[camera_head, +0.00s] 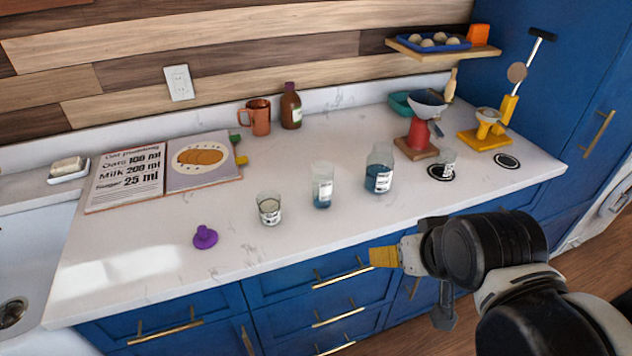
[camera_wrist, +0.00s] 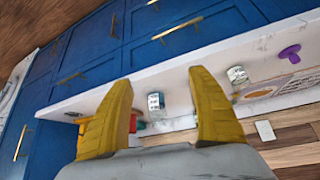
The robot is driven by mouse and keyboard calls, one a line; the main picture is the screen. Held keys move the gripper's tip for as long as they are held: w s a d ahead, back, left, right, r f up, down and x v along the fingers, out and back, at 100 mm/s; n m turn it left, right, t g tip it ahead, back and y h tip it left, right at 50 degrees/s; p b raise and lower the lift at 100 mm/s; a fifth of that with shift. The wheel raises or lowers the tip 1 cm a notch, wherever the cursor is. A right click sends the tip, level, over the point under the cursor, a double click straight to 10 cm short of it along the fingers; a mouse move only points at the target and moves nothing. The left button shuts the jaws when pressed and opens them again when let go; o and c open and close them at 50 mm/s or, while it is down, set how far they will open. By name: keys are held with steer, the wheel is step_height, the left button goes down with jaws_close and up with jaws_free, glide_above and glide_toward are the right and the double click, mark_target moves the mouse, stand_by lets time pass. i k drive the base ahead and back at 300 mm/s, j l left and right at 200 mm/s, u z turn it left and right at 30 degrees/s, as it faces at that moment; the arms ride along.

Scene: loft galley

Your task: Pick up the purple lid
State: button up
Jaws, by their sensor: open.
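The purple lid (camera_head: 205,237) lies on the white counter near its front edge, at the left in the head view. It has a round knob and a wider base. It also shows in the wrist view (camera_wrist: 289,52) near the right edge, outside the fingers. My gripper (camera_head: 384,257) is in front of the counter edge, well to the right of the lid and apart from it. In the wrist view its two yellow fingers (camera_wrist: 158,112) are spread wide with nothing held between them.
Right of the lid stand a small glass (camera_head: 269,210), a glass of blue liquid (camera_head: 322,188) and a blue-filled jar (camera_head: 380,172). An open recipe book (camera_head: 128,205) lies behind it. Counter around the lid is clear. The sink (camera_head: 22,262) is at far left.

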mark_target(204, 238)
steer(key=i+u, duration=0.25)
steer(key=u, duration=0.15)
steer(key=i+u, duration=0.3)
steer(key=u, duration=0.15)
steer(key=i+l+u, duration=0.1)
steer(key=i+u, duration=0.15)
steer(key=u, duration=0.15)
